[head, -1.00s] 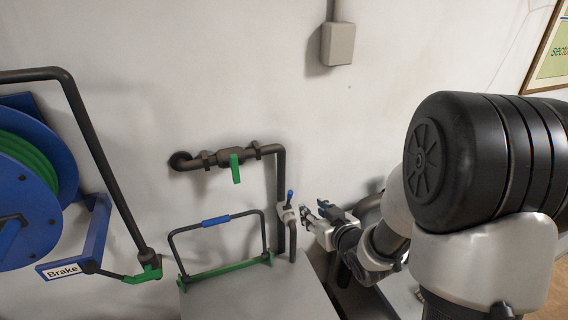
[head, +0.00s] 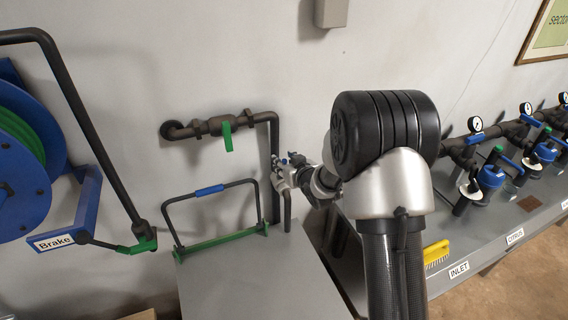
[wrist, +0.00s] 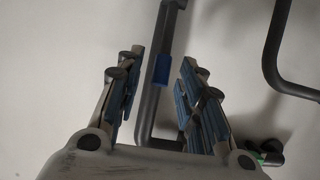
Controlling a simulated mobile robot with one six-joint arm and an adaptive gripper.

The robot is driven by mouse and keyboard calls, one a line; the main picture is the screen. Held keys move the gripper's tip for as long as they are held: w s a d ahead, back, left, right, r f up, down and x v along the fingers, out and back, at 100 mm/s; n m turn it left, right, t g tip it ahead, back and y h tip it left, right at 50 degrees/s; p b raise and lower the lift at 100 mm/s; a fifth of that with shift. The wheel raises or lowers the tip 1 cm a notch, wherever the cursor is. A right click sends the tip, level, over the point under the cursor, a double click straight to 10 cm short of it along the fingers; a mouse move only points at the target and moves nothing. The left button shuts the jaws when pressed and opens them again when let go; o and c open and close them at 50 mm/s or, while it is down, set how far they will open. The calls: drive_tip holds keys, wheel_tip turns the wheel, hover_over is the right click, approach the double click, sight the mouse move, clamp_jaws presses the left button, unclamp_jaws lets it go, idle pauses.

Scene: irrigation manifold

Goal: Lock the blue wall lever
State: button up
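A gap shows on both sides, wider on the left, so I see no contact. I cannot tell how far the grip reaches between the fingers.
A green valve handle (head: 227,137) is on the pipe above. A blue hose reel (head: 25,195) with a brake lever is far left. A bench (head: 470,265) with gauges and valves is on the right.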

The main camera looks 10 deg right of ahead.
drive_tip(key=shift+w+a+f, duration=0.1)
drive_tip(key=shift+w+f, duration=0.1)
drive_tip(key=shift+w, duration=0.35)
drive_tip(key=shift+c, duration=0.6)
clamp_jaws()
